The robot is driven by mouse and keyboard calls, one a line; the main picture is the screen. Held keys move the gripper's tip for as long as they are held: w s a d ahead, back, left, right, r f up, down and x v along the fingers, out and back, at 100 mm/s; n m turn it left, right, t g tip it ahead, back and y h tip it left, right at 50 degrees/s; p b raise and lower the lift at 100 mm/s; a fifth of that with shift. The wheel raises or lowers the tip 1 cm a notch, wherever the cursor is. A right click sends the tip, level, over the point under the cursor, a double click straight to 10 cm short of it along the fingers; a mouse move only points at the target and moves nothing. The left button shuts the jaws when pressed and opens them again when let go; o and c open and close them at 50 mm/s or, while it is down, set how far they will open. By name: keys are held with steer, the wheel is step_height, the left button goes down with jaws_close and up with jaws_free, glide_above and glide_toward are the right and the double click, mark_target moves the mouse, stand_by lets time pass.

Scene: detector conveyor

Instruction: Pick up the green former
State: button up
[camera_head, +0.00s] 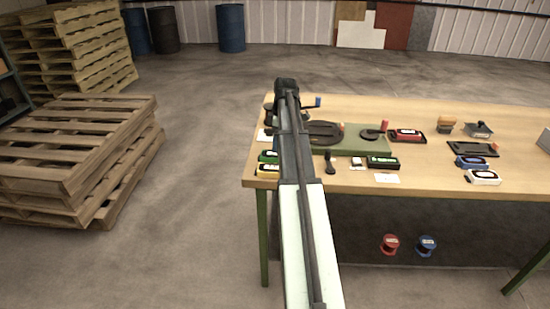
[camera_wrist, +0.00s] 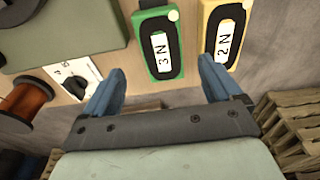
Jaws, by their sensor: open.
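A green oblong block (camera_wrist: 160,62) with a black inset and a white "3N" label lies near the table edge in the wrist view. It is the clearest green piece; I cannot tell for sure that it is the former. It shows partly behind my arm in the head view (camera_head: 268,156). My arm hides the gripper in the head view.
A yellow "2N" block (camera_wrist: 224,35) lies beside the green one. A dial (camera_wrist: 78,75), a green base (camera_wrist: 65,30) and an orange-brown spool (camera_wrist: 25,98) are at left. The wooden table (camera_head: 430,185) holds several other blocks. Pallets (camera_head: 75,150) stand left.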

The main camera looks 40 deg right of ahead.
mark_target(275, 157)
steer(key=shift+w+a+f, duration=0.1)
steer(key=shift+a+f, duration=0.1)
steer(key=shift+f, duration=1.25)
steer(key=shift+w+a+f, duration=0.1)
steer(key=shift+a+f, duration=0.1)
steer(key=shift+f, duration=1.2)
steer(key=c, duration=1.2)
steer(key=shift+c, duration=0.2)
